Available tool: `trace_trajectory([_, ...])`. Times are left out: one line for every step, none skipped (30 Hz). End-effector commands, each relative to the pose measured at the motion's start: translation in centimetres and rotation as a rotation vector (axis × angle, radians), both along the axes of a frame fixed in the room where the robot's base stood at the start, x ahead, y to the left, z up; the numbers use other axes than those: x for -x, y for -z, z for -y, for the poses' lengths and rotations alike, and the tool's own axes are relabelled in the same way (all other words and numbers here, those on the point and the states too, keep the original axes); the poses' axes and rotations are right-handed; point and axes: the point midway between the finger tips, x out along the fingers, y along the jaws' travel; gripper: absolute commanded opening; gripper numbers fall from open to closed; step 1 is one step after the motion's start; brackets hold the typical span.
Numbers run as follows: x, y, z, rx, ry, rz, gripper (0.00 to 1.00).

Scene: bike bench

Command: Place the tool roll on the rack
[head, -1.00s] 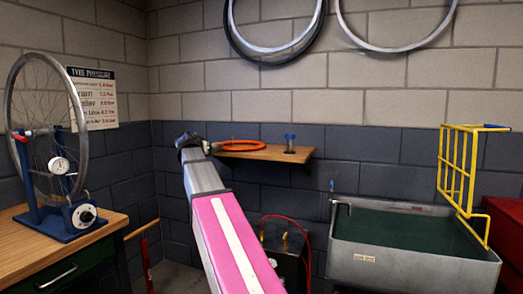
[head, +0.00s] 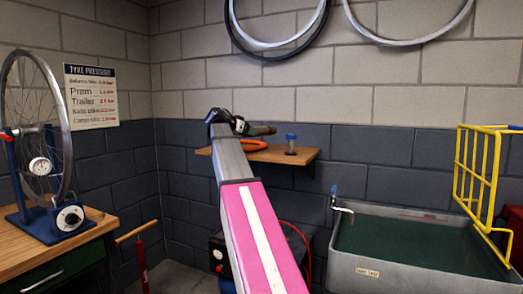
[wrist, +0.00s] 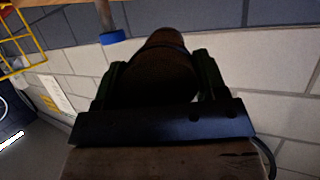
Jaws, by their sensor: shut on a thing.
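My gripper (head: 228,120) is at the far end of my raised pink and grey arm, just above the left part of the wooden shelf in the head view. It is shut on the tool roll (head: 262,130), a dark brown-green roll pointing right. In the wrist view the roll (wrist: 165,48) lies between the dark fingers, its far end partly shadowed. A yellow wire rack (head: 478,180) stands at the right above a grey basin, apart from the gripper. It also shows at the upper left of the wrist view (wrist: 22,45).
The wooden shelf (head: 285,154) holds an orange ring (head: 254,145) and a blue-topped container (head: 291,143). The grey basin (head: 375,265) has a tap at its left. A workbench (head: 75,237) with a wheel stand (head: 42,190) is at left. Wheels hang above.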

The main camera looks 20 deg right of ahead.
Motion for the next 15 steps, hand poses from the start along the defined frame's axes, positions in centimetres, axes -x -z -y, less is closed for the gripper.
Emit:
trace_trajectory([0.0,0.7,1.2,0.0,0.003,-0.001,0.32])
trace_trajectory([-0.1,1.0,1.7,0.0,0.002,-0.001,0.32])
trace_trajectory([-0.2,1.5,2.5,0.001,0.001,-0.002,0.32])
trace_trajectory([-0.2,1.9,3.1,0.001,0.002,-0.002,0.32])
trace_trajectory([-0.3,2.2,3.7,0.001,0.001,-0.002,0.32])
trace_trajectory([-0.3,2.6,4.4,0.001,0.001,-0.001,0.32])
trace_trajectory([-0.3,2.9,4.8,0.001,0.001,-0.001,0.32])
trace_trajectory([-0.4,3.1,5.3,0.001,0.001,-0.001,0.32])
trace_trajectory([-0.5,3.5,5.8,0.001,0.001,-0.001,0.32])
trace_trajectory([-0.5,3.7,6.2,0.001,0.0,-0.001,0.32])
trace_trajectory([-0.5,3.9,6.4,0.001,0.0,-0.001,0.32])
trace_trajectory([-0.6,4.0,6.7,0.001,-0.001,0.0,0.32])
trace_trajectory([-0.6,4.1,6.8,0.0,-0.001,-0.001,0.32])
trace_trajectory([-0.6,4.2,7.0,0.001,-0.001,0.0,0.32])
trace_trajectory([-0.6,4.3,7.0,0.001,-0.001,0.0,0.32])
